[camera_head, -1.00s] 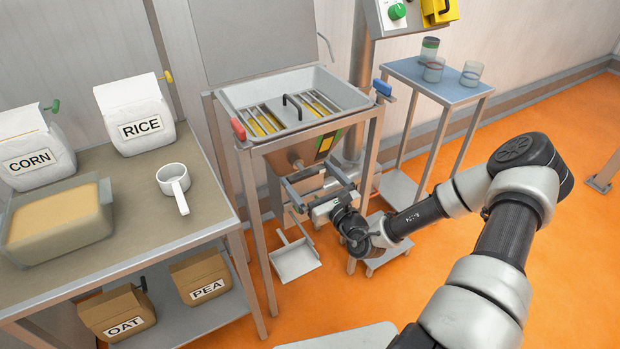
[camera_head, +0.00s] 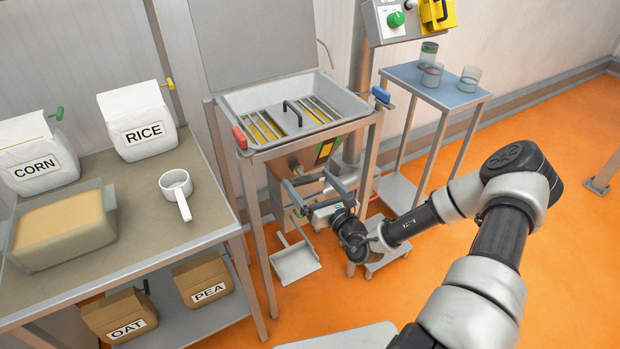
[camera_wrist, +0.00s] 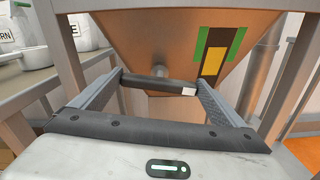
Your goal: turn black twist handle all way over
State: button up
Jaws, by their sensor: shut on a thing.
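The black twist handle (camera_wrist: 160,83) is a short dark bar with a pale patch at its right end. It sits on a stub under the steel hopper (camera_wrist: 150,40) and lies nearly level in the wrist view. My gripper (camera_wrist: 159,82) has one finger at each end of the bar and is shut on it. In the head view my gripper (camera_head: 308,180) reaches in under the hopper from the front right. The handle is small there and hard to tell from the fingers. A dark and yellow panel between two green strips (camera_wrist: 202,43) marks the hopper's face.
Steel frame legs (camera_head: 258,230) stand close on both sides of my gripper. A small blue-topped table (camera_head: 440,88) stands at right; orange floor is open beyond.

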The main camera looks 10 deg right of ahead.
jog(key=m+p, duration=0.3)
jog(key=shift+r+m, duration=0.15)
jog(key=shift+m, duration=0.15)
jog(key=m+p, duration=0.1)
jog(key=m, duration=0.1)
jog(key=m+p, duration=0.1)
jog(key=m, duration=0.1)
jog(key=shift+d+f+m+p, duration=0.2)
jog(key=shift+m+p, duration=0.1)
jog(key=shift+p, duration=0.1)
jog(key=m+p, duration=0.1)
jog(key=m, duration=0.2)
jog(key=shift+f+m, duration=0.15)
jog(key=shift+m, duration=0.15)
jog(key=shift+f+m+p, duration=0.1)
jog(key=shift+m+p, duration=0.25)
jog(key=shift+m, duration=1.55)
jog(key=shift+a, duration=0.1)
jog(key=o, duration=0.7)
jog(key=shift+o, duration=0.2)
jog(key=shift+s, duration=0.1)
